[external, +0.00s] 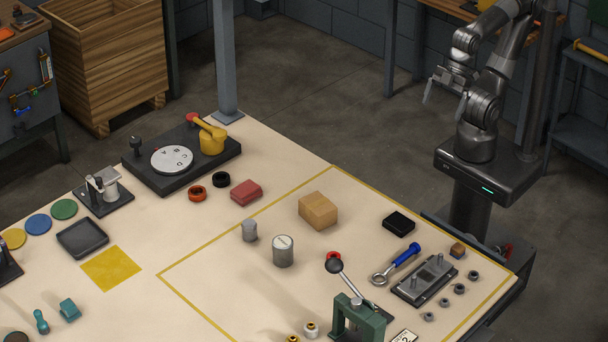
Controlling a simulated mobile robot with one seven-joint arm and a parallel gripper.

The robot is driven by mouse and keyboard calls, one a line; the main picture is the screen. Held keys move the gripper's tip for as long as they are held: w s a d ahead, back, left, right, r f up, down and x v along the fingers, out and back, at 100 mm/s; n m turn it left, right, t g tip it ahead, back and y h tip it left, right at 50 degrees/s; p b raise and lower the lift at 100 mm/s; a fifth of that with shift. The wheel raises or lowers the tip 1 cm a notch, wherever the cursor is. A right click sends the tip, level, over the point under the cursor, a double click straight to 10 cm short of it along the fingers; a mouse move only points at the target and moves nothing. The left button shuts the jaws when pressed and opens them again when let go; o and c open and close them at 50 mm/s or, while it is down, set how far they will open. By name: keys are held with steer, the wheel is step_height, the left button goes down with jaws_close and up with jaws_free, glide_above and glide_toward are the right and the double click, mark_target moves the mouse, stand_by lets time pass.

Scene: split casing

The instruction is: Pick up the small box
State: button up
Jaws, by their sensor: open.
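A tan cardboard-like box (318,210) sits on the table inside the yellow-outlined area. I cannot tell for sure which one is the small box. My gripper (443,100) is open and empty, raised beyond the table's far right edge. It is well apart from all of these things.
Grey cylinders (283,251) stand left of the tan box. A green lever press (357,318), a blue-handled tool (398,264) and a grey casing plate (425,280) lie toward the front right. A post (225,60) rises at the back edge.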

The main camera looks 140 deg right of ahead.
steer(key=m+g, duration=0.2)
steer(key=g, duration=0.4)
glide_above(318, 203)
step_height(318, 203, down, 17)
steer(key=shift+d+f, duration=0.1)
step_height(318, 203, down, 5)
steer(key=shift+r, duration=0.15)
steer(key=shift+f, duration=3.1)
steer(key=shift+c, duration=0.2)
